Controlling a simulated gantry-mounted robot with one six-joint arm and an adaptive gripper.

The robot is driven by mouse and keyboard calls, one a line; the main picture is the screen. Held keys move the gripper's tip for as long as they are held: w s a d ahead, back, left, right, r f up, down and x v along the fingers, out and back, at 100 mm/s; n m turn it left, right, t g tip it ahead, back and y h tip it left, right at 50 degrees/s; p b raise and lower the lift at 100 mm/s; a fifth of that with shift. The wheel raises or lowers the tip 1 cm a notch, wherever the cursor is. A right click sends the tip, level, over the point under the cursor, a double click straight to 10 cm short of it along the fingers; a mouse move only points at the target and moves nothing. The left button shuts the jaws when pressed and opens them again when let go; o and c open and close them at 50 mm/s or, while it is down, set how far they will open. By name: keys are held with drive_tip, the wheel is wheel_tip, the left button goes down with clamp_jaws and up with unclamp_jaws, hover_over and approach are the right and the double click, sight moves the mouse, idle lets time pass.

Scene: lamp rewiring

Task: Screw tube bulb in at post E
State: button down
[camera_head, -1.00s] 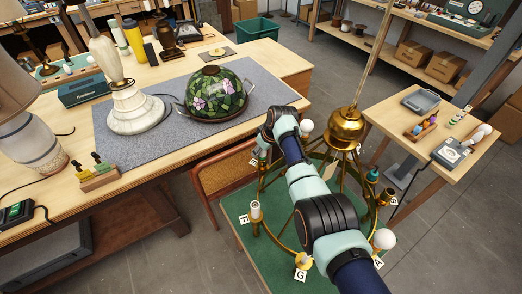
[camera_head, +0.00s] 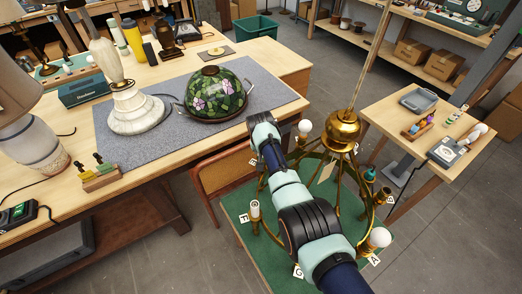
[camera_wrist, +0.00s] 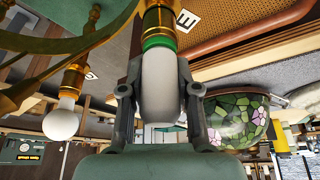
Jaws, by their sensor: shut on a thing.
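My gripper (camera_wrist: 160,95) is shut on the white tube bulb (camera_wrist: 159,85) in the wrist view, one finger on each side. The bulb's green-banded end meets the brass socket (camera_wrist: 159,22) of a post beside the label E (camera_wrist: 187,19). Bulb and socket look in line; how deep the bulb sits cannot be told. In the head view my arm hides the gripper, this bulb and its post. The chandelier (camera_head: 343,131) stands over a green mat (camera_head: 236,207) with lettered tags.
A post with a round bulb (camera_wrist: 61,123) is close on the left in the wrist view. Other posts hold a white tube (camera_head: 254,210) and a large globe (camera_head: 379,237). The workbench with the stained-glass shade (camera_head: 213,94) is at left, a small side table (camera_head: 395,125) at right.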

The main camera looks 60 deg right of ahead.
drive_tip(key=c, duration=0.8)
unclamp_jaws()
drive_tip(key=shift+o, duration=0.2)
drive_tip(key=v, duration=1.2)
